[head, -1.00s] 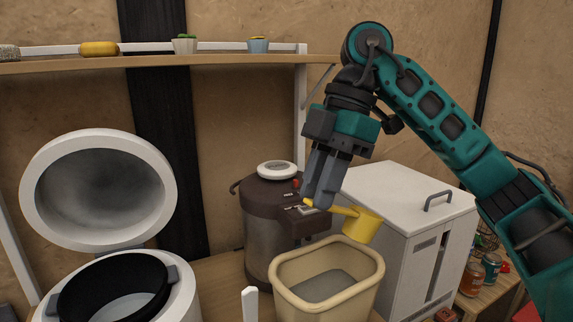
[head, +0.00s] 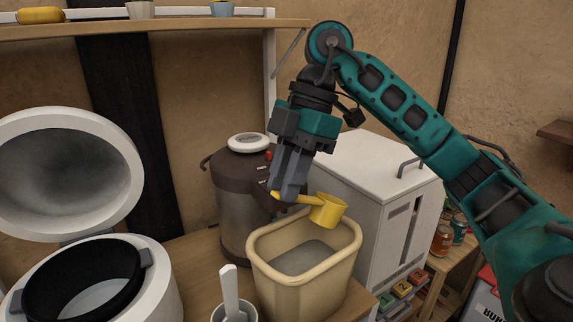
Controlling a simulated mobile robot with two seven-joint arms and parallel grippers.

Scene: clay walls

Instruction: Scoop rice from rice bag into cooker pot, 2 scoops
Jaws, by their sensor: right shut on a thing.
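My right gripper (head: 283,192) is shut on the handle of a yellow scoop (head: 327,211). It holds the scoop just above the back rim of a cream-coloured open bin (head: 258,275), which has a grey-looking fill inside; I see no separate rice bag. I cannot see into the scoop's cup. The white cooker (head: 160,290) stands at the lower left with its lid (head: 128,150) raised. The black pot (head: 128,285) sits in it with something pale at the bottom. My left gripper is not in view.
A brown and steel hot-water pot (head: 235,215) stands behind the bin. A white box with a handle (head: 350,160) is to its right. A cup with a white paddle (head: 231,290) stands between cooker and bin. A shelf (head: 180,28) runs above.

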